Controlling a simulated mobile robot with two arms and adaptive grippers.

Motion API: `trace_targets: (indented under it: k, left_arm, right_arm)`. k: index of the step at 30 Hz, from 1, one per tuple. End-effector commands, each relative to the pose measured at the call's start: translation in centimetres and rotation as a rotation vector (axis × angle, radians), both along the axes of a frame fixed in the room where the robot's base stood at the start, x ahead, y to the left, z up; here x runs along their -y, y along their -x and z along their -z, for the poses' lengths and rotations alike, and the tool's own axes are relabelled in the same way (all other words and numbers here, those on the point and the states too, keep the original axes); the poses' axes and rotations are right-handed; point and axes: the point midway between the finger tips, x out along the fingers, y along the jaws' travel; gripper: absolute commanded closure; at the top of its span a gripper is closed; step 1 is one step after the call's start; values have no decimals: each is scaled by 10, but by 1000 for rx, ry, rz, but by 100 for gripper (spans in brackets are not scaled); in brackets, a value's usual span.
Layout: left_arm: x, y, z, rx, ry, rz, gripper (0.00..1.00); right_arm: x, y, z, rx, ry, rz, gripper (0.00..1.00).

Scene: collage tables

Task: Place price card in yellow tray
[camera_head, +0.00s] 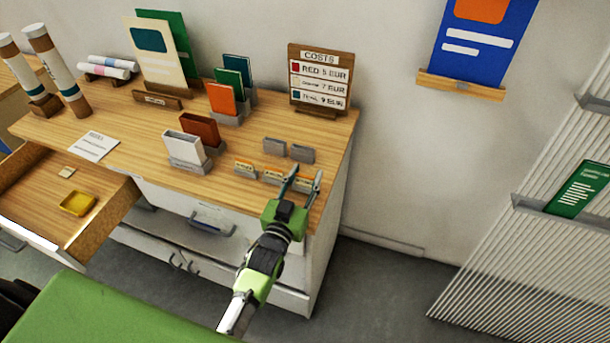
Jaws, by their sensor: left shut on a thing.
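Several small price cards stand in grey holders near the front right of the wooden desk top, among them a left card (244,167) and a middle card (272,176). My left gripper (305,176) is at the right end of this row, shut on the rightmost price card (303,183). Its fingers partly hide that card, and I cannot tell if it is clear of its holder. The yellow tray (78,203) lies in the open drawer at the left and looks empty. My right gripper is not in view.
The open drawer (112,208) juts out at the left front and also holds a small beige piece (67,172). A white box (185,148), colored cards (221,98) and a COSTS board (320,80) stand on the desk. A paper sheet (93,146) lies flat at the left.

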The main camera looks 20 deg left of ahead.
Motion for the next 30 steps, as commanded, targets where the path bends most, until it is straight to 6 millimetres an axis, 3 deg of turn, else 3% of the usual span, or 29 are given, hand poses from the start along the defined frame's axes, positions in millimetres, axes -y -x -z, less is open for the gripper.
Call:
trace_targets:
  k: [11, 12, 13, 26, 30]
  left_arm:
    - [0, 0, 6, -1, 1, 0, 72]
    - [0, 0, 4, 0, 1, 0, 53]
    - [0, 0, 4, 0, 1, 0, 47]
    - [0, 0, 6, 1, 1, 0, 47]
    - [0, 17, 8, -2, 1, 0, 47]
  right_arm:
    - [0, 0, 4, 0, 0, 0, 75]
    - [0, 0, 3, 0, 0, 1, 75]
    - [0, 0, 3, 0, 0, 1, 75]
    - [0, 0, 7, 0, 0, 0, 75]
    - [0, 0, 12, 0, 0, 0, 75]
